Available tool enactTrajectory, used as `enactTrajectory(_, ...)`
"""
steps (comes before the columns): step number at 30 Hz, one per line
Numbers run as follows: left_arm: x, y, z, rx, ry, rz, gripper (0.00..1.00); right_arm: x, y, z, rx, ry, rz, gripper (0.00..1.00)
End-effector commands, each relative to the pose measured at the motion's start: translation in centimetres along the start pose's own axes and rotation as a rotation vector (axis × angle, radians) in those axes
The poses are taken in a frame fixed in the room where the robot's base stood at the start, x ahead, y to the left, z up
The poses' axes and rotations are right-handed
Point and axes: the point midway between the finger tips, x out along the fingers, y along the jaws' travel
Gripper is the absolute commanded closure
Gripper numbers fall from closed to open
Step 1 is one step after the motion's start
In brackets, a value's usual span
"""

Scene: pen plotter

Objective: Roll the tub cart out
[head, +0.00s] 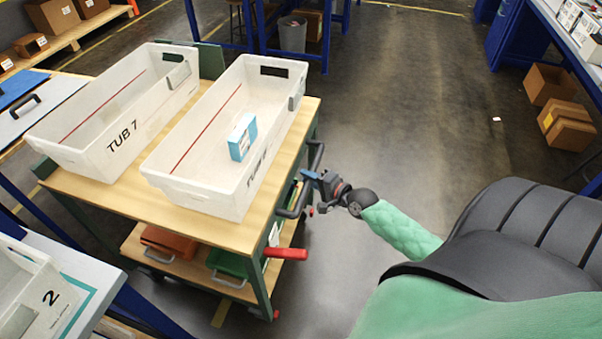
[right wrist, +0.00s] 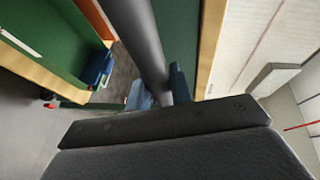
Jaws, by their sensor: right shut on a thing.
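The tub cart (head: 85,190) has a wooden top, green frame and a lower shelf, and stands at the left in the head view. Two white tubs sit on its top: TUB 7 (head: 75,142) at the left and a second tub (head: 195,195) at the right with a blue and white box (head: 242,137) inside. My right gripper (head: 314,177) is shut on the dark push handle (head: 298,203) at the cart's right side. In the right wrist view the handle bar (right wrist: 143,45) runs between the fingers (right wrist: 160,92). My left gripper is not in view.
A red lever (head: 286,253) sticks out at the cart's lower right corner. A grey bin (head: 292,34) and blue bench legs stand behind the cart. Cardboard boxes (head: 560,120) lie on the floor at right. The aisle floor (head: 405,100) between is clear. A white bench (head: 75,270) is close at lower left.

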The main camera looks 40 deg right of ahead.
Motion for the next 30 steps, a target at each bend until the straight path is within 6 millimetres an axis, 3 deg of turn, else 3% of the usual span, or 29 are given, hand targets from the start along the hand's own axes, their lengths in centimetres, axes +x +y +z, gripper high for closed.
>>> enactTrajectory(12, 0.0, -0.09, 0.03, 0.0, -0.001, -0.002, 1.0, -0.26, 0.15, -0.1, 0.0, 0.0, 0.001, 1.0)
enactTrajectory(13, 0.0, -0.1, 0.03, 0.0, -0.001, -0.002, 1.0, -0.26, 0.15, -0.1, 0.0, 0.0, 0.001, 0.76)
enactTrajectory(16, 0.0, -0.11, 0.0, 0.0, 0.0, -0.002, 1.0, -0.25, 0.14, -0.11, 0.0, 0.0, 0.001, 0.57)
enactTrajectory(30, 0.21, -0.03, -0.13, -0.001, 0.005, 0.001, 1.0, -1.13, 0.2, -0.1, 0.0, 0.0, 0.001, 0.57)
